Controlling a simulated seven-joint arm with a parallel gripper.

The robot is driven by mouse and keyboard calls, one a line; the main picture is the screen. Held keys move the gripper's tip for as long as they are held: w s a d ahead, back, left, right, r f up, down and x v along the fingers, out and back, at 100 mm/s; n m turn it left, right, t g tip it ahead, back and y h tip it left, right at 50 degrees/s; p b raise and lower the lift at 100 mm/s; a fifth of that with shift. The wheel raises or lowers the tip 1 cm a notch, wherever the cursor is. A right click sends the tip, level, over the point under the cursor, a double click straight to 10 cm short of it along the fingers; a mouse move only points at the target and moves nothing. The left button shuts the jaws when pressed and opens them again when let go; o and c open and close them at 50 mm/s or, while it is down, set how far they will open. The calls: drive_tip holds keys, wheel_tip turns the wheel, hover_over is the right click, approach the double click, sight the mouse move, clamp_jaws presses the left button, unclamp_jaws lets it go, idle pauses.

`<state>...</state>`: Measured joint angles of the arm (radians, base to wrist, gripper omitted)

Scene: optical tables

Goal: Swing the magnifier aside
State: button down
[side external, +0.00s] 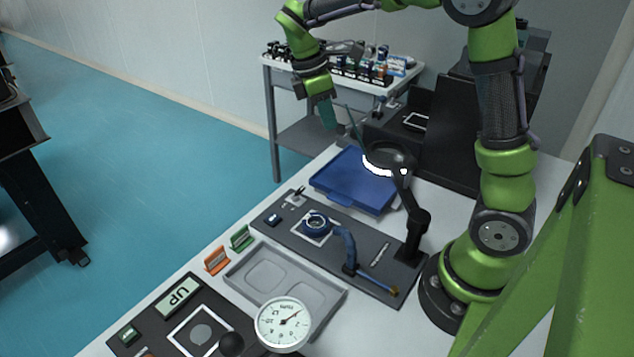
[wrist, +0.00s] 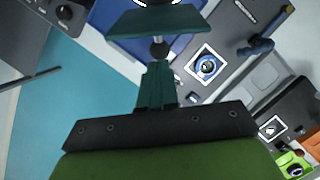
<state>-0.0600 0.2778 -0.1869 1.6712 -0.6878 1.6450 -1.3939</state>
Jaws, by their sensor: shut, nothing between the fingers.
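The magnifier (side external: 388,156) is a dark round head with a bright white rim, held level on a jointed black arm over the back of a dark grey board (side external: 268,222). In the wrist view, part of its bright rim (wrist: 152,2) shows at the top edge. My gripper (side external: 329,116) has teal fingers and is shut and empty, left of and above the magnifier head. A dark ball-like knob (wrist: 158,48) appears near the fingertips in the wrist view; I cannot tell whether the fingers touch it.
A blue tray (side external: 345,178) lies beneath the magnifier. A coiled blue part (side external: 316,223) and blue cable sit on the board. A grey tray (side external: 318,301) and round dial gauge (side external: 283,324) are nearer the camera. A trolley (side external: 270,100) with bottles and a black cabinet (side external: 440,135) stand behind.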

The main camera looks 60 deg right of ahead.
drive_tip(key=s+d+m, duration=0.1)
drive_tip(key=d, duration=0.1)
drive_tip(key=s+d+m, duration=0.1)
drive_tip(key=d, duration=0.2)
drive_tip(key=s+d+m, duration=0.1)
drive_tip(key=d+m, duration=0.1)
drive_tip(key=shift+s+d+g+y, duration=0.1)
drive_tip(key=shift+d+g+y, duration=0.2)
drive_tip(key=shift+d+y, duration=0.1)
drive_tip(key=s+d+m+y, duration=0.1)
drive_tip(key=s+d+m, duration=0.3)
drive_tip(key=s+d, duration=0.3)
drive_tip(key=shift+m, duration=0.3)
drive_tip(key=shift+s+d, duration=0.15)
drive_tip(key=w+r, duration=0.7)
drive_tip(key=r, duration=0.3)
drive_tip(key=shift+a+r, duration=0.25)
drive_tip(key=shift+a, duration=0.2)
